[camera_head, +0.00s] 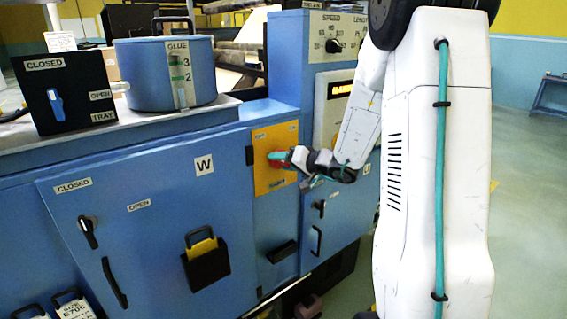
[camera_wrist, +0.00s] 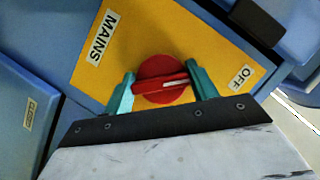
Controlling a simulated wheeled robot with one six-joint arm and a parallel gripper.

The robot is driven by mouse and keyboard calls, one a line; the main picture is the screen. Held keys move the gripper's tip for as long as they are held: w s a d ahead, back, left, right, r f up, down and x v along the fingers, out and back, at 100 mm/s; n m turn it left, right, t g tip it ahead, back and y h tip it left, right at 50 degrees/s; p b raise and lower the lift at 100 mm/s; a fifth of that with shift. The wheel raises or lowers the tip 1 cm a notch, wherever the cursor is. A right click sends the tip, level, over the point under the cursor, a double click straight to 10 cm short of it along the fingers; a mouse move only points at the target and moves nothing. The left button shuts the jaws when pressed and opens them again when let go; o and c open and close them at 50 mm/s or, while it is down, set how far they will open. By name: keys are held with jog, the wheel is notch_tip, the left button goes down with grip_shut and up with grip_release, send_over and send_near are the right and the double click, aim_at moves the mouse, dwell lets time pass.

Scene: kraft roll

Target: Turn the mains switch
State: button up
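The mains switch is a red round knob (camera_wrist: 162,80) on a yellow panel (camera_wrist: 210,38) with a "MAINS" label (camera_wrist: 102,36) and an "OFF" label (camera_wrist: 242,76) in the wrist view. A pale pointer bar on the knob points toward the OFF side. My gripper (camera_wrist: 162,88) has its two teal fingers on either side of the knob, close to or touching its edges; contact is not clear. In the head view my gripper (camera_head: 283,158) is at the yellow panel (camera_head: 272,136), and the red knob (camera_head: 275,163) is partly hidden by it.
The panel is on a blue machine front. A "W" door (camera_head: 160,230) with black handles is at left, another door (camera_head: 336,211) at right. A glue pot (camera_head: 150,75) and a black switch box (camera_head: 62,92) stand on top. Open floor (camera_head: 520,200) lies at right.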

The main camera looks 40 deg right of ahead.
jog(key=shift+c, duration=0.7)
jog(key=shift+m+t+y, duration=0.3)
jog(key=shift+m+y, duration=0.4)
jog(key=shift+m, duration=0.5)
jog(key=m, duration=0.2)
jog(key=m+t+y, duration=0.1)
jog(key=m, duration=0.1)
jog(key=shift+f+m+t, duration=0.1)
jog(key=shift+m+t, duration=0.2)
jog(key=m+t, duration=0.1)
jog(key=m, duration=0.3)
jog(key=shift+t+y, duration=0.3)
jog(key=shift+t, duration=0.1)
jog(key=m+t, duration=0.1)
jog(key=m, duration=0.5)
jog(key=shift+t+h, duration=0.4)
jog(key=shift+o, duration=0.2)
